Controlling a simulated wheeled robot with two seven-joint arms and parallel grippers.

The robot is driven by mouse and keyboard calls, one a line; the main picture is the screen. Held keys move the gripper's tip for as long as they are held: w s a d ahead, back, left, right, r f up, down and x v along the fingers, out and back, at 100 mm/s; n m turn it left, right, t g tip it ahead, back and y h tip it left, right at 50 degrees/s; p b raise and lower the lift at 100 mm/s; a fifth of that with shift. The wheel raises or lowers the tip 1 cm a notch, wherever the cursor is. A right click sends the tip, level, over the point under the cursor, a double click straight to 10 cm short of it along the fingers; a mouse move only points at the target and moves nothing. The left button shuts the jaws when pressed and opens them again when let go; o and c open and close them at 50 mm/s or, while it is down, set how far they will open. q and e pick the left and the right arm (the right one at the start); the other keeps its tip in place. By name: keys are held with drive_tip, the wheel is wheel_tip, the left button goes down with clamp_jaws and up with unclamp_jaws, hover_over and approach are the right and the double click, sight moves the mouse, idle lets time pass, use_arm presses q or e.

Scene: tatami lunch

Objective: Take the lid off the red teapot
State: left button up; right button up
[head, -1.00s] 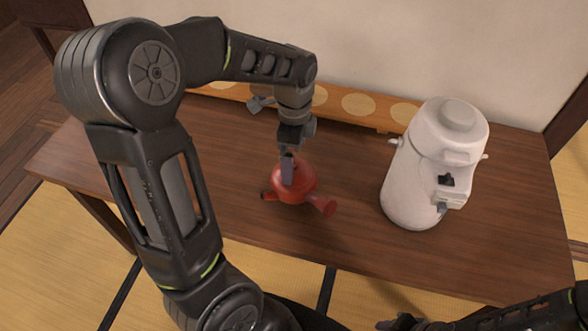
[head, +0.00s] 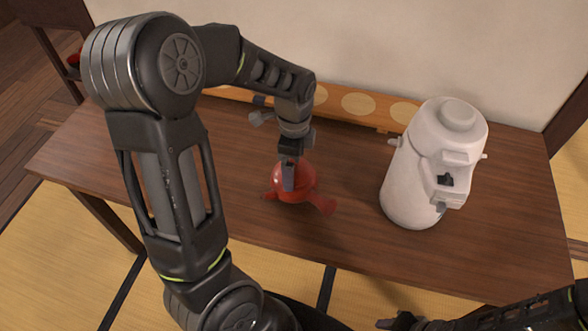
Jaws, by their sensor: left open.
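The red teapot (head: 306,190) stands on the brown wooden table, left of the white dispenser, with its side handle pointing to the lower right. My left gripper (head: 288,183) points down over the teapot's top, its fingers in front of the lid area. It is open. The fingers cover the lid, so I cannot tell whether they are around the knob or touching it. My right arm (head: 490,312) shows at the lower right edge; its jaws are not clear enough to judge.
A white hot-water dispenser (head: 420,180) stands on the table (head: 480,255) to the right of the teapot. A long wooden board with pale round spots (head: 357,104) lies along the back edge. The table between teapot and dispenser is clear.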

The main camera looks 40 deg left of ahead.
use_arm(q)
drive_tip(key=shift+s+f, duration=0.1)
drive_tip(key=shift+s, duration=0.05)
drive_tip(key=c, duration=1.4)
